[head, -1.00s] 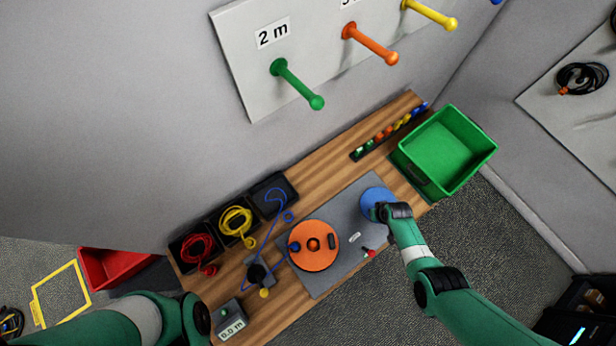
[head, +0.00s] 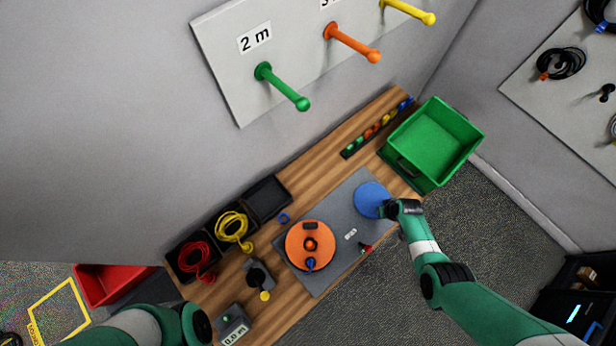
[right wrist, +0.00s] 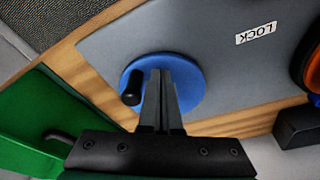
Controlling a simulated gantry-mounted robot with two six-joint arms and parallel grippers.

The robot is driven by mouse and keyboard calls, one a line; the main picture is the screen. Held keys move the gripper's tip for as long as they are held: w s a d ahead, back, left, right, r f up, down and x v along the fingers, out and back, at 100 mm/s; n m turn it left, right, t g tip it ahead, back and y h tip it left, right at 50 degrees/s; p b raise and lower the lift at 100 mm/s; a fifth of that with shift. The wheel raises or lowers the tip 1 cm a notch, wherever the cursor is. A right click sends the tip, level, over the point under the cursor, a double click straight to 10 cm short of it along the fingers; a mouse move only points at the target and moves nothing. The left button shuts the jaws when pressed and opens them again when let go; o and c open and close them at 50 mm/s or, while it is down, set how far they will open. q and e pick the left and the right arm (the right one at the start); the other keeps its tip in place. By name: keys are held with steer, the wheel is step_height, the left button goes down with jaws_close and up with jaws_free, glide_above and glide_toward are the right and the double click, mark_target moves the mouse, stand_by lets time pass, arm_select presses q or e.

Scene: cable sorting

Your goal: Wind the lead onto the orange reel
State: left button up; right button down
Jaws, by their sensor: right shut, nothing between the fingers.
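The orange reel (head: 296,244) lies on the grey board, with a black block on its top edge and a dark blue piece (head: 310,264) on its lower edge. No long run of blue lead shows outside the reel. The blue crank disc (head: 368,196) sits at the board's right end. It also shows in the right wrist view (right wrist: 190,80), with a black knob (right wrist: 132,88) standing on it. My right gripper (head: 387,209) is over this disc, fingers together and empty, just beside the knob. My left arm enters at lower left; its gripper cannot be seen.
The grey board (head: 335,268) carries a LOCK label and a small red part (head: 366,247). Trays hold red (head: 195,258) and yellow cables (head: 232,228); the third tray (head: 267,198) is empty. A small blue ring (head: 284,218) lies nearby. A green bin (head: 428,150) stands right.

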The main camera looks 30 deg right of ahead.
step_height(320, 180, up, 7)
steer(key=p, duration=0.6)
steer(key=shift+w+f, duration=0.1)
stand_by(0.7)
